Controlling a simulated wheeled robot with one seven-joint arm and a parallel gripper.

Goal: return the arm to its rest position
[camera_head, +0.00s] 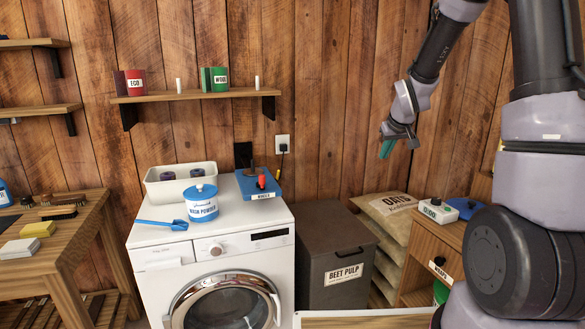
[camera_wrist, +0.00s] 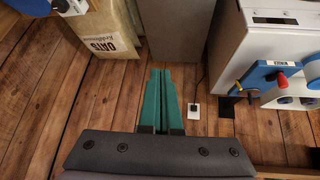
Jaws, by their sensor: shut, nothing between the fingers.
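My gripper (camera_head: 386,149) hangs in the air at the right of the head view, in front of the plank wall and above the feed sack and the bin. Its teal fingers point down and are shut with nothing between them. In the wrist view the two teal fingers (camera_wrist: 158,98) lie side by side, touching nothing. My arm runs from the right edge up past the top of the head view, then down to the gripper.
A beet pulp bin (camera_head: 322,262) and an oats sack (camera_head: 394,208) stand below the gripper. The washing machine (camera_head: 160,262) carries a wash powder tub (camera_head: 202,207), a blue scoop (camera_head: 160,224) and a white basket (camera_head: 155,186). A wooden cabinet (camera_head: 415,262) stands right.

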